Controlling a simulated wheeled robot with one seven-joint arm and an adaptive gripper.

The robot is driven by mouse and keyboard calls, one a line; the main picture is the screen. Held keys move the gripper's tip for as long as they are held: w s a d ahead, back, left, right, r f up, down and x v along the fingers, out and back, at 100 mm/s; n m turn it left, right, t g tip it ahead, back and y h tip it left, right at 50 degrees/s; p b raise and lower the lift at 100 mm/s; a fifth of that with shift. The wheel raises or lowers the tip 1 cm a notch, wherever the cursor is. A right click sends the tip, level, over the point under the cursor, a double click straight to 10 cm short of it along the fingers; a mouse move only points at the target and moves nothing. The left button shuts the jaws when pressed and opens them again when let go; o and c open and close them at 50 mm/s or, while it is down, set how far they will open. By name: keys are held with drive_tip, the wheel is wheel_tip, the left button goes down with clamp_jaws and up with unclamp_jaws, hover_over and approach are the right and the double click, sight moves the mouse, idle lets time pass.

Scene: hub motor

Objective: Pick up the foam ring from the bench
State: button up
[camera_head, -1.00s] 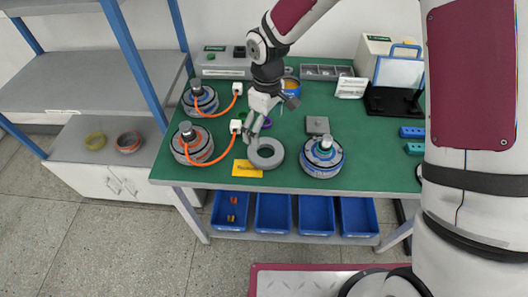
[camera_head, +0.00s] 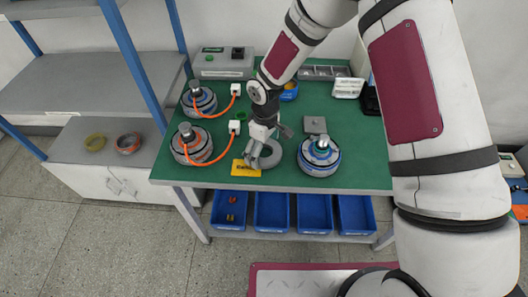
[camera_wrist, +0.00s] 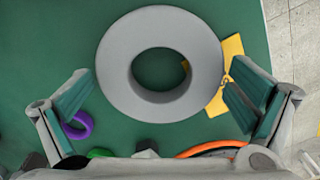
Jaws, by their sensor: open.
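The foam ring (camera_wrist: 116,68) is a thick grey ring lying flat on the green bench (camera_wrist: 50,40). In the head view the ring (camera_head: 275,157) is near the front edge, partly hidden by my gripper (camera_head: 262,152). In the wrist view my gripper (camera_wrist: 160,78) is open and empty. Its two fingers stand apart on the left and right, with the ring between and slightly beyond them. I cannot tell the exact height of the fingertips above the ring.
A yellow card (camera_wrist: 233,48) lies partly under the ring's edge. A purple ring (camera_wrist: 78,128) is near the left finger. Motors stand left (camera_head: 190,145) and right (camera_head: 319,157), with orange cables (camera_head: 213,158) on the left. Blue bins (camera_head: 272,212) sit below the bench.

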drive_tip(key=c, duration=0.6)
drive_tip(key=shift+r, duration=0.1)
